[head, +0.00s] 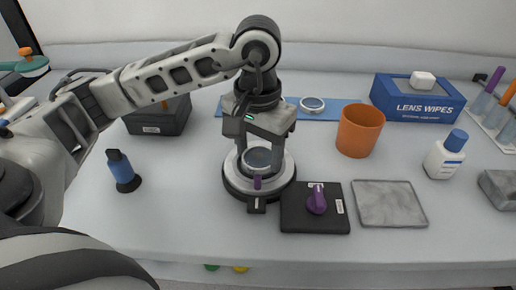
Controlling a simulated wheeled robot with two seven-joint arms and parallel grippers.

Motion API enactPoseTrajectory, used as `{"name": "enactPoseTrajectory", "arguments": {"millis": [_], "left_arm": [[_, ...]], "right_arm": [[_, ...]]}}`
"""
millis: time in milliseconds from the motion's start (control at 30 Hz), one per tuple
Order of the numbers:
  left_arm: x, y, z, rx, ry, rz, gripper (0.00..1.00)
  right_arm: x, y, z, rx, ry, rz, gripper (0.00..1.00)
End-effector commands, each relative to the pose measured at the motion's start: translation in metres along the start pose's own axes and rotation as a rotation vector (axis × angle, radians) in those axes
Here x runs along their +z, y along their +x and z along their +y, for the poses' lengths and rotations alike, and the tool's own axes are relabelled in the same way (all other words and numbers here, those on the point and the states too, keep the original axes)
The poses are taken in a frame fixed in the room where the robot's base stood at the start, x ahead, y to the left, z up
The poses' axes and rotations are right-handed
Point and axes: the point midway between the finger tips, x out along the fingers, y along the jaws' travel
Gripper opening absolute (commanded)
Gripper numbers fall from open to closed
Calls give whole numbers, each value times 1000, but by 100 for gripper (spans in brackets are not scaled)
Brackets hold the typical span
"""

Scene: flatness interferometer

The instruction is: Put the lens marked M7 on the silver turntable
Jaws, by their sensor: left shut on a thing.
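The silver turntable (281,179), a round bright disc on a dark base, stands mid-table. My left gripper (262,146) is directly above it, pointing down and shut on a round lens (258,158) with a pale rim. The lens is low over the middle of the disc; I cannot tell whether it touches. The fingers partly cover it, and no M7 mark is readable. Another round lens (312,104) lies on a blue mat (348,104) behind. My right gripper is not in view.
A black block (295,219) with a purple knob (317,200) sits close to the turntable's front right, beside a grey slab (390,203). An orange cup (360,130), blue wipes box (417,98) and white bottle (445,156) stand right. A blue bottle (122,171) stands left.

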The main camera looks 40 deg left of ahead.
Motion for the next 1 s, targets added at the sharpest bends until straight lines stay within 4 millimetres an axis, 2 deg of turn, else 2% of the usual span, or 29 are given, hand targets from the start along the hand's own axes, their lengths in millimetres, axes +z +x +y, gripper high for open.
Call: {"name": "enactPoseTrajectory", "arguments": {"millis": [33, 67, 100, 167, 733, 833, 900, 1000], "left_arm": [[4, 11, 2, 1, 4, -24, 29], [4, 11, 2, 1, 4, -23, 29], [4, 11, 2, 1, 4, -23, 68], [4, 11, 2, 2, 4, -23, 82], [3, 12, -3, -14, -7, -25, 82], [3, 12, -3, -15, -7, -25, 82], [2, -4, -2, -12, -6, -18, 82], [2, -29, 0, -8, -4, -11, 82]], "right_arm": [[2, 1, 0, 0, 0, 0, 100], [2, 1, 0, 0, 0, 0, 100], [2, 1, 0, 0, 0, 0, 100], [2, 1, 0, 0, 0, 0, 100], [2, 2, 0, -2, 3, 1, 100], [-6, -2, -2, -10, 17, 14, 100], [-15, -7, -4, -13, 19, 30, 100], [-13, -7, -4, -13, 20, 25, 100]]}}
